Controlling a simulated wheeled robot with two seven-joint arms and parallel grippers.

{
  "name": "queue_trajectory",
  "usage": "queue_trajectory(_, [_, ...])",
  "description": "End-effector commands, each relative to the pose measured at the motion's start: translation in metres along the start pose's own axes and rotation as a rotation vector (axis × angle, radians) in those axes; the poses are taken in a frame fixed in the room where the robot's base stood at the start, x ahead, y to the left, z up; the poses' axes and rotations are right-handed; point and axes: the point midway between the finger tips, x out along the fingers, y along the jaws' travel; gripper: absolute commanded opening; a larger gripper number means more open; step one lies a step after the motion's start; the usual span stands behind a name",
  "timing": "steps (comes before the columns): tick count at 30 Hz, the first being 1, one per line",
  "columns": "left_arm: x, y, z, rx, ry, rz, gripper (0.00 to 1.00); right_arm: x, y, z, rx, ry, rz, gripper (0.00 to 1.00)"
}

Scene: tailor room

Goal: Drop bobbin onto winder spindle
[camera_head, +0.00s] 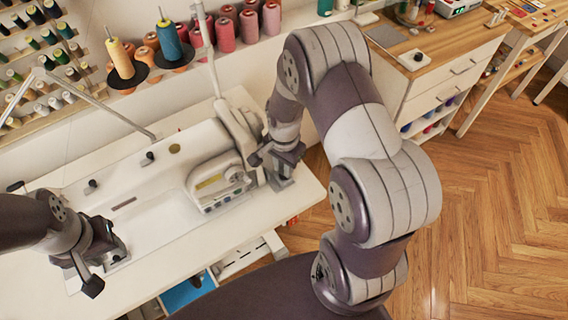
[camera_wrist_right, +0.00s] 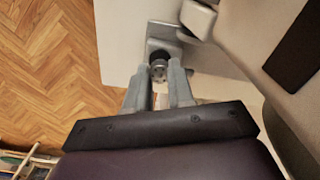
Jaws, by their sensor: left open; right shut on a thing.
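My right gripper (camera_head: 282,178) is at the right end of the white sewing machine (camera_head: 150,185). The bobbin is hidden in the head view. My left gripper (camera_head: 98,270) is open and empty over the table's left front.
The white table (camera_head: 185,255) ends just right of my right gripper, with wooden floor (camera_head: 480,215) beyond. The machine body stands close to the right gripper. Thread spools (camera_head: 225,30) line the back, and a drawer cabinet (camera_head: 445,80) stands at the back right.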

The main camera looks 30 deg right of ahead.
Motion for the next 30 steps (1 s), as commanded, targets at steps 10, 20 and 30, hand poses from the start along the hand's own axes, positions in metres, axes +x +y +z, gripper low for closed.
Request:
queue_trajectory(10, [0.0,0.0,0.0,0.0,0.0,0.0,0.43,0.001,0.0,0.0,0.0,0.0,0.0,0.0])
queue_trajectory(20, [0.003,0.0,0.0,0.0,0.0,0.0,0.43,0.007,0.0,0.0,0.0,-0.001,0.001,0.0])
queue_trajectory(30, [0.004,0.0,0.001,0.0,0.0,0.0,0.43,0.011,0.0,0.0,0.0,0.0,0.0,0.0])
